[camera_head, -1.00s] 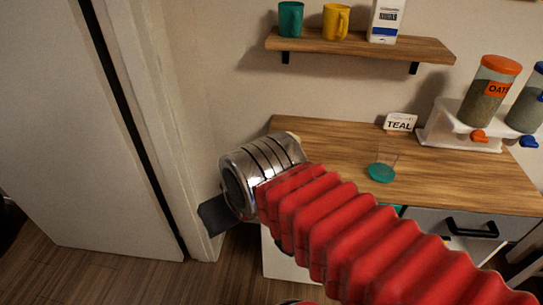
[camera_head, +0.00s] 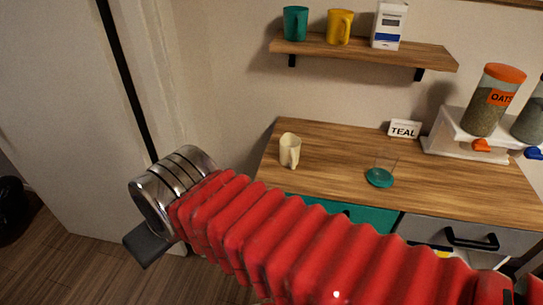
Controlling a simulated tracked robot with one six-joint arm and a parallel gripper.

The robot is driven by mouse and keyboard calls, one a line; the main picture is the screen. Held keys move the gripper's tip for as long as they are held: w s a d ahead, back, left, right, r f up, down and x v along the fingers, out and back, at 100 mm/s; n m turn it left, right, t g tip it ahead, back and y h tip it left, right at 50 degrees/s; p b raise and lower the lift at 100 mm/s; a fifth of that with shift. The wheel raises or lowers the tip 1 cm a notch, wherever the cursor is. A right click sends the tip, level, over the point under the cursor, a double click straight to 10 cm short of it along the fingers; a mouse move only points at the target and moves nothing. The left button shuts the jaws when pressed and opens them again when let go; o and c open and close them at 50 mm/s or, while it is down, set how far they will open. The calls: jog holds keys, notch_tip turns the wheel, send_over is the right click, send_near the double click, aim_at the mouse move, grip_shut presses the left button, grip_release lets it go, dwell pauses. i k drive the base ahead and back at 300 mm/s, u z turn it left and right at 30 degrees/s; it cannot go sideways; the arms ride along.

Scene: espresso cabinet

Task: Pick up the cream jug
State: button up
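The cream jug (camera_head: 289,150) stands upright on the left part of the wooden cabinet top (camera_head: 330,150), near its left edge. My red ribbed arm reaches across the front of the cabinet, and its silver wrist ends at the left. A dark part of my gripper (camera_head: 147,245) shows below the wrist, left of the cabinet and apart from the jug. Its fingertips cannot be made out, so I cannot tell whether it is open or shut.
An oats dispenser (camera_head: 494,99) is at the right. A wall shelf (camera_head: 360,52) holds a teal mug (camera_head: 295,23), a yellow mug (camera_head: 339,26) and a carton (camera_head: 388,25).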

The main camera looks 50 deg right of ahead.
aim_at(290, 144)
jog(key=u, duration=0.75)
jog(key=k, duration=1.05)
jog(key=z, duration=0.7)
jog(key=i, duration=1)
jog(key=z, duration=0.05)
